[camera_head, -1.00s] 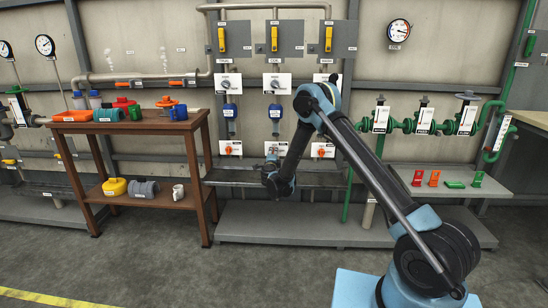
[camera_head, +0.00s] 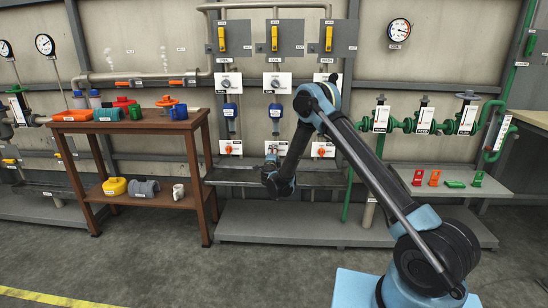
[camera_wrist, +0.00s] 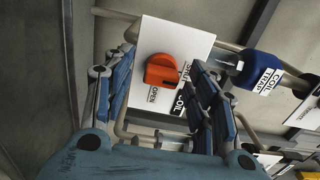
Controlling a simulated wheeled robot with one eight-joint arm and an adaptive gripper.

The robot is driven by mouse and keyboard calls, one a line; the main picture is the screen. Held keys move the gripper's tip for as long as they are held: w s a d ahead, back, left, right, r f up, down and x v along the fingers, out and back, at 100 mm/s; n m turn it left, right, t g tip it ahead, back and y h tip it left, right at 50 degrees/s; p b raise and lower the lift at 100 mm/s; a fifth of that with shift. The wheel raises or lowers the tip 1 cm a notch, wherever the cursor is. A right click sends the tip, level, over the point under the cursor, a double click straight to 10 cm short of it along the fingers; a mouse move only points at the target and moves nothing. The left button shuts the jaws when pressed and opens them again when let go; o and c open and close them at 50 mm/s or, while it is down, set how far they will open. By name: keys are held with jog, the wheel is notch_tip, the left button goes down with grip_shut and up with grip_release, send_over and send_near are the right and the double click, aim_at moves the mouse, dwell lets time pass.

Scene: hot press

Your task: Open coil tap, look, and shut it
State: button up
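The coil tap, an orange knob (camera_wrist: 162,70) on a white plate (camera_wrist: 195,42), is in the middle of the wrist view. The plate carries the words SHUT, OPEN and COIL. The knob's nose appears to lie toward the SHUT word. My gripper (camera_wrist: 165,62) is open, with one finger to each side of the knob; I see no contact. In the head view, my gripper (camera_head: 272,165) is in front of the middle tap position and hides much of it. A blue fitting labelled COIL TRAP (camera_wrist: 262,73) is right of the plate.
Similar orange taps stand left (camera_head: 230,148) and right (camera_head: 322,150) of the middle one. A wooden trolley (camera_head: 140,127) with loose parts is to the left. Green valves (camera_head: 422,124) and a grey shelf (camera_head: 500,183) are to the right. A pipe runs close behind the plate.

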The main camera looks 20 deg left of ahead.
jog(key=v, duration=1.2)
jog(key=shift+w, duration=0.1)
jog(key=w+d+r+n+y, duration=0.2)
jog(key=d+r+n+y, duration=0.1)
jog(key=r, duration=0.7)
jog(key=w+d+r+n+y, duration=0.2)
jog(key=d+r+n, duration=0.2)
jog(key=r, duration=0.6)
jog(key=s+d+r+n+g+y, duration=0.2)
jog(key=s+d+r+n+g, duration=0.35)
jog(key=d+r, duration=0.5)
jog(key=s+d+f+n+g+h, duration=0.1)
jog(key=s+d+f+g+h, duration=0.2)
jog(key=s+d, duration=1)
jog(key=s+d+f+n+g+h, duration=0.1)
jog(key=s+d+f+g+h, duration=0.2)
jog(key=s+d+f, duration=0.7)
jog(key=s+d+f+n+g+h, duration=0.1)
jog(key=s+d+f+g+h, duration=0.3)
jog(key=s+d, duration=1.3)
notch_tip(320, 180, down, 3)
jog(key=shift+s+d+r+h, duration=0.15)
jog(key=shift+s+h, duration=0.35)
jog(key=shift+s, duration=0.25)
